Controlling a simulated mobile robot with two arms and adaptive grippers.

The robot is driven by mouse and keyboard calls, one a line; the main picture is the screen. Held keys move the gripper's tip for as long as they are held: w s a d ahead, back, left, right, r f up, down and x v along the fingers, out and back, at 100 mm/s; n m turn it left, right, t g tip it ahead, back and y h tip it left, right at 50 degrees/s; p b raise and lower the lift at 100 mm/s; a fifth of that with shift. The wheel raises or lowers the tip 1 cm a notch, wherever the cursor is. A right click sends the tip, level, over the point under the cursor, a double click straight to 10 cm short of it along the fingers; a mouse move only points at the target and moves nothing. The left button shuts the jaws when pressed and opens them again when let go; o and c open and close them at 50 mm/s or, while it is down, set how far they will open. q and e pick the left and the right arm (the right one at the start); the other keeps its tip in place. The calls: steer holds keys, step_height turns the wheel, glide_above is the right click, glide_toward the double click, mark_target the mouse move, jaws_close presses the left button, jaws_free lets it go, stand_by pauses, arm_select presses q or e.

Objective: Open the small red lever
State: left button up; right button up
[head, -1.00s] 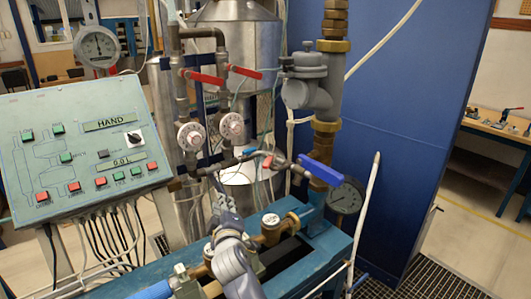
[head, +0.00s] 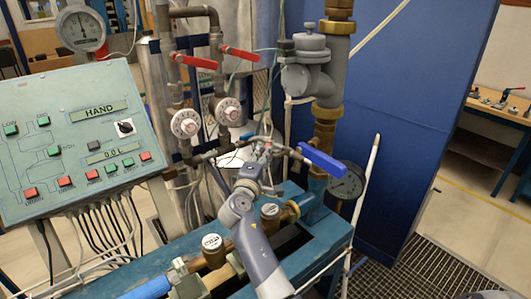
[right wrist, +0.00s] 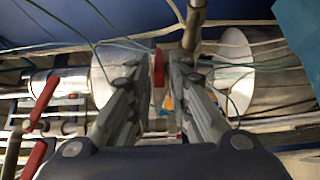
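The small red lever (right wrist: 158,67) shows in the right wrist view as a short upright red bar. It appears between the two fingers of my right gripper (right wrist: 157,82), near the left finger. The fingers are apart with gaps beside the lever; I cannot tell whether either touches it. In the head view, my right gripper (head: 262,150) reaches the thin horizontal pipe between the gauges and the blue lever, and it mostly hides the small red lever there. My left gripper is not in view.
A blue lever (head: 322,160) sits just right of my right gripper. Two longer red levers (head: 196,61) (head: 241,54) are above on the vertical pipes, over two round dials (head: 186,124) (head: 229,111). A control panel (head: 75,150) stands at the left. Thin cables hang nearby.

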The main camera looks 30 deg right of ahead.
steer(key=shift+x, duration=1.55)
jaws_close()
steer(key=shift+w, duration=0.1)
